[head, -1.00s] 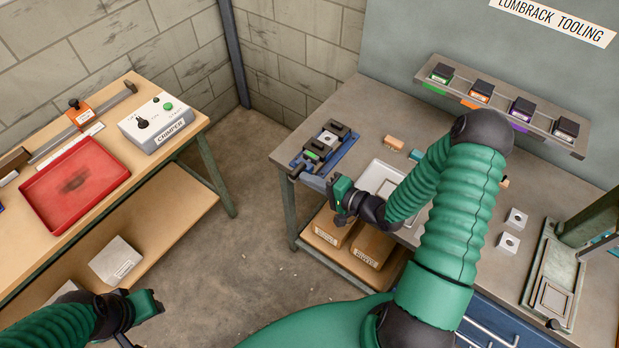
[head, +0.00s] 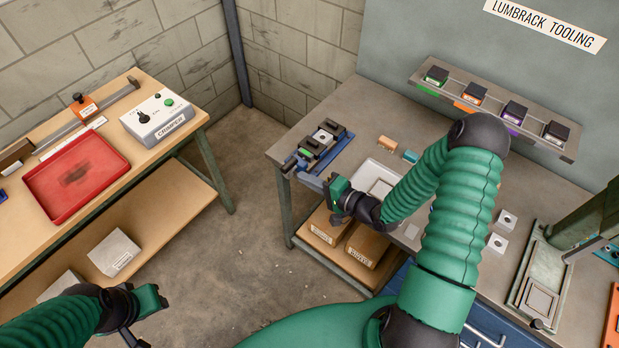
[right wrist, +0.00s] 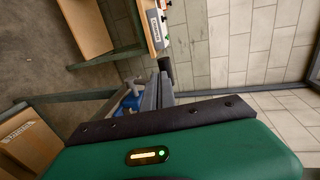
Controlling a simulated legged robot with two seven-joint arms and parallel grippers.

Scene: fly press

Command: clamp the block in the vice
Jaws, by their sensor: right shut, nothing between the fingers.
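The vice (head: 338,150) has a blue base and dark jaws and sits at the left corner of the right bench. A light grey block (head: 323,137) with a dark hole shows between its jaws. My right gripper (head: 305,179) is shut and empty, its grey fingers by the vice's handle end, at the bench's front edge. In the right wrist view its fingers (right wrist: 158,91) point just beside the blue of the vice (right wrist: 128,101); I cannot tell whether they touch.
A pale tray (head: 366,172) and small coloured blocks lie right of the vice, partly behind my right arm. Two grey blocks (head: 507,219) lie by a press (head: 583,222). The left bench holds a red tray (head: 100,160) and a crimper box (head: 160,118).

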